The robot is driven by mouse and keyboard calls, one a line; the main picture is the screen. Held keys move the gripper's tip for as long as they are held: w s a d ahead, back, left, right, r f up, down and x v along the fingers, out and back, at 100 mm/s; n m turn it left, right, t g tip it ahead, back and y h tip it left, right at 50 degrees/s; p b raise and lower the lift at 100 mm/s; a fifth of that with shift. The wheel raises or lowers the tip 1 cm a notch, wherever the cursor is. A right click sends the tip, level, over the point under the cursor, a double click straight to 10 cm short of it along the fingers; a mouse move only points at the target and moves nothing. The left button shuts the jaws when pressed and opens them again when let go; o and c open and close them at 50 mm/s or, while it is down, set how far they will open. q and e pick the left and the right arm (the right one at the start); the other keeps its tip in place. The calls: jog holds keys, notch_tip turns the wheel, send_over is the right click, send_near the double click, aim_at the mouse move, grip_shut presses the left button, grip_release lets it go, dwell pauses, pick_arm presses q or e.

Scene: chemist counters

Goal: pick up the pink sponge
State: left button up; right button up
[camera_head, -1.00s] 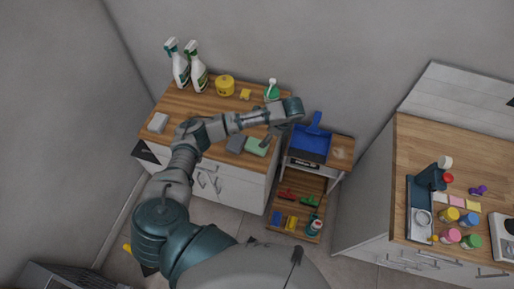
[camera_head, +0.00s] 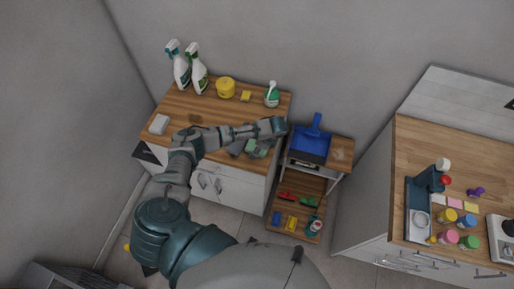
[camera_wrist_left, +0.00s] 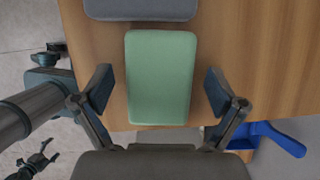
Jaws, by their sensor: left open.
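I see no thing that is clearly a pink sponge. A green sponge (camera_head: 256,148) lies near the front right corner of the left counter. It also shows in the left wrist view (camera_wrist_left: 162,78), below a grey sponge (camera_wrist_left: 140,8). My left gripper (camera_wrist_left: 158,90) is open, with one finger on either side of the green sponge in that view and nothing held. In the head view, my left arm reaches across the counter and partly hides both sponges. A white sponge-like block (camera_head: 158,124) lies at the counter's left.
Two spray bottles (camera_head: 179,68), a yellow tub (camera_head: 226,87), a small yellow block (camera_head: 246,96) and a green-white bottle (camera_head: 272,95) stand along the counter's back. A blue dustpan (camera_head: 311,144) is on the shelf unit to the right. The right counter (camera_head: 425,145) holds several small items.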

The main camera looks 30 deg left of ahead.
pick_arm(q)
jog(key=shift+f, duration=0.15)
dwell(0.3)
jog(key=shift+f, duration=0.1)
jog(key=shift+c, duration=0.3)
jog(key=c, duration=0.9)
jog(key=shift+c, duration=0.2)
